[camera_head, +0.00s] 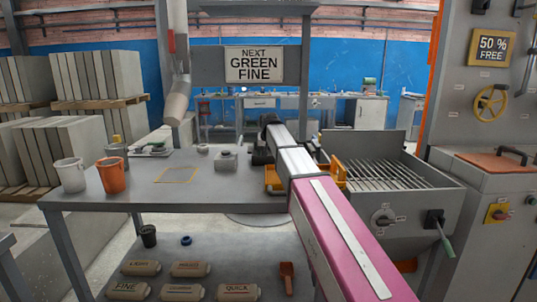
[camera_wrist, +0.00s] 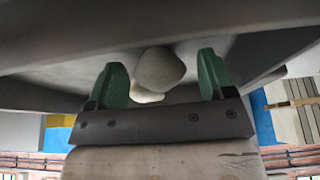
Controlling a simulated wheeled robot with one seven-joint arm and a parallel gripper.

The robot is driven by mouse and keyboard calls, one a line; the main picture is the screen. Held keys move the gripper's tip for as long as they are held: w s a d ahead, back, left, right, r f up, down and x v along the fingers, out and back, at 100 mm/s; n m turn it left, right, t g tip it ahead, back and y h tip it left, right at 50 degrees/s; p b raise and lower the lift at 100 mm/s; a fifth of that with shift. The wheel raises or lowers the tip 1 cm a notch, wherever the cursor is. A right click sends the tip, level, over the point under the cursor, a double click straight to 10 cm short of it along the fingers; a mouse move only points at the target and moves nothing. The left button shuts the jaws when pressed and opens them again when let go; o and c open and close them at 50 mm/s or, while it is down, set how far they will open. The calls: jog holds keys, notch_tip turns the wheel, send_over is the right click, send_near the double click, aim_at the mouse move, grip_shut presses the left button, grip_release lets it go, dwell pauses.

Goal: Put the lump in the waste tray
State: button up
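In the wrist view a pale grey, rounded lump (camera_wrist: 160,68) shows between the two green fingers of my gripper (camera_wrist: 162,78). The fingers are spread, with a gap visible on the right side of the lump and a narrow one on the left. A brighter pale patch shows at its lower edge; I cannot tell whether it is a separate piece. In the head view my arm reaches over the right part of the grey table (camera_head: 230,198), and the arm hides the fingertips and the lump. I cannot pick out the waste tray with certainty.
A white bucket (camera_head: 69,174) and an orange bucket (camera_head: 112,175) stand at the table's left. A small grey block (camera_head: 226,160) is near the back. A slatted metal trough (camera_head: 385,174) stands right of my arm. Several labelled bags, including one marked FINE (camera_head: 128,291), lie below.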

jog(key=shift+r, duration=0.15)
jog(key=v, duration=1.2)
dwell(1.2)
